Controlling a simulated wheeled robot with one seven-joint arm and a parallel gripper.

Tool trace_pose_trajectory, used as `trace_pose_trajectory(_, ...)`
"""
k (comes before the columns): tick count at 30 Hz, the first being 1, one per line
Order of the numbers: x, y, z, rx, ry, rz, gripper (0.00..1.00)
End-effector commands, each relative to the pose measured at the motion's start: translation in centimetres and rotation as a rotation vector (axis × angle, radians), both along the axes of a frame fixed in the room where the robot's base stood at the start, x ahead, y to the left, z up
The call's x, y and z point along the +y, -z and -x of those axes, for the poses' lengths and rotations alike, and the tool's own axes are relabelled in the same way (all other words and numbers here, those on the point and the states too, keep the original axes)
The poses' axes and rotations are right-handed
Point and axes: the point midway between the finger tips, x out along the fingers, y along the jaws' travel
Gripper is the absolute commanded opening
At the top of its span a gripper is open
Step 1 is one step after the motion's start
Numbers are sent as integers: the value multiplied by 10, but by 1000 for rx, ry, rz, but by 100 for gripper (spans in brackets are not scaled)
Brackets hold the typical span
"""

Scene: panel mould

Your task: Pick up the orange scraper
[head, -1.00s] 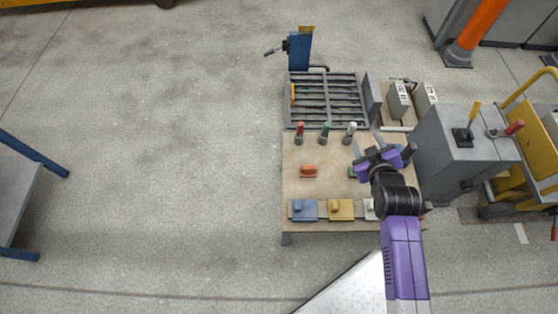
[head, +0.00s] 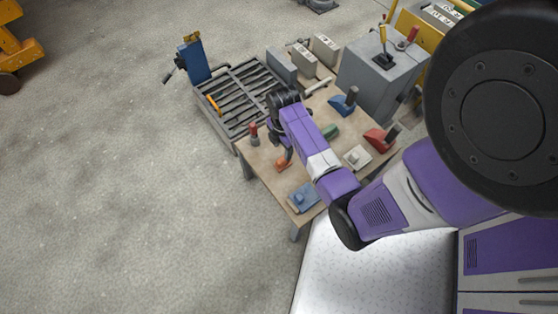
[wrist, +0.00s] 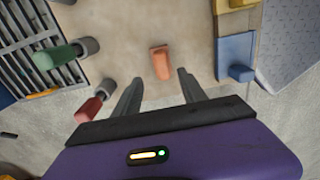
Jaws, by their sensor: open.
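The orange scraper (head: 284,162) lies on the tan worktable, near its left edge in the head view. In the wrist view the scraper (wrist: 160,62) is a small orange block on the bare top. My gripper (wrist: 158,77) is open and empty. The scraper shows between and just beyond its fingertips, not gripped. How high the fingers are above the table I cannot tell. In the head view my arm hides the fingers.
A red-handled tool (wrist: 92,104) stands close beside the left finger, with a green-handled one (wrist: 62,55) beyond it. A slatted grate (head: 245,88) adjoins the table.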

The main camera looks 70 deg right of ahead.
Motion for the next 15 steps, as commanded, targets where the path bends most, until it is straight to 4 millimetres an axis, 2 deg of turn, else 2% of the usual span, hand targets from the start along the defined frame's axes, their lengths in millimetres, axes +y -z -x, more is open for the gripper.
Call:
trace_pose_trajectory(11,1,39,2,-1,-6,1,49)
trace_pose_trajectory(15,2,61,4,-1,-5,1,49)
